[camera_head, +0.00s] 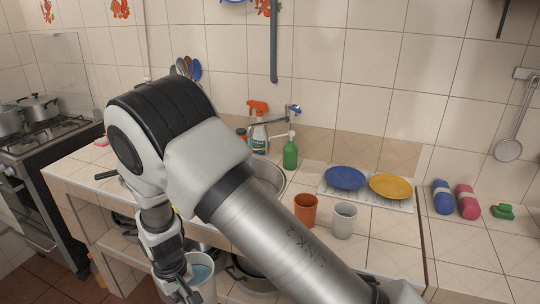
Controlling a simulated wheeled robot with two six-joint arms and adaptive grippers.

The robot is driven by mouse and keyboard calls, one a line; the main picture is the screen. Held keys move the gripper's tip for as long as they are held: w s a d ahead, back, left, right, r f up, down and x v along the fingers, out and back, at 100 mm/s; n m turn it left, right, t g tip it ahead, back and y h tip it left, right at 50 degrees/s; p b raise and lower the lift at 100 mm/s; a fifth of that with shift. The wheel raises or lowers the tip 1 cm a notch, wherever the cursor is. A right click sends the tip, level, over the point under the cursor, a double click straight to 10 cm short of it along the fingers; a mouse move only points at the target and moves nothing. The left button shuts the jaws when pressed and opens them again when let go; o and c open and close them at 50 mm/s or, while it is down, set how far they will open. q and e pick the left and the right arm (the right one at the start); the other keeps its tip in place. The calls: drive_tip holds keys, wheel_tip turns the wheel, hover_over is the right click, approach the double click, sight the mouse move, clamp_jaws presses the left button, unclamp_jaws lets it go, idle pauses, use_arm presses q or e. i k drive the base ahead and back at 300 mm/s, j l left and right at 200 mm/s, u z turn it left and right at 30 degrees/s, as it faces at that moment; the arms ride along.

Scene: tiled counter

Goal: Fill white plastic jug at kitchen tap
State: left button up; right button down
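A white jug (207,289) shows at the bottom edge, below the counter top, with a light blue surface inside that looks like water. My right arm comes in from the lower right and bends down to my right gripper (182,290), which is at the jug's left side. The fingers overlap the jug in view, and their grip on it is unclear. The tap (268,123) with a blue-tipped lever is on the back wall above the metal sink (270,178), which my arm largely hides. My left gripper is out of view.
An orange cup (305,210) and a white cup (343,220) stand right of the sink. Behind them, a blue plate (345,178) and a yellow plate (390,186) lie on a rack. A green soap bottle (290,154) and spray bottle (259,132) stand near the tap. Pots (250,275) are below.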

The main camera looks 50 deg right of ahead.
sight(287, 106)
drive_tip(key=j+z, duration=0.1)
drive_tip(key=z, duration=0.35)
drive_tip(key=j+z, duration=0.15)
drive_tip(key=z, duration=0.25)
drive_tip(key=j+z, duration=0.15)
drive_tip(key=z, duration=0.3)
drive_tip(key=j+z, duration=0.1)
drive_tip(key=z, duration=0.3)
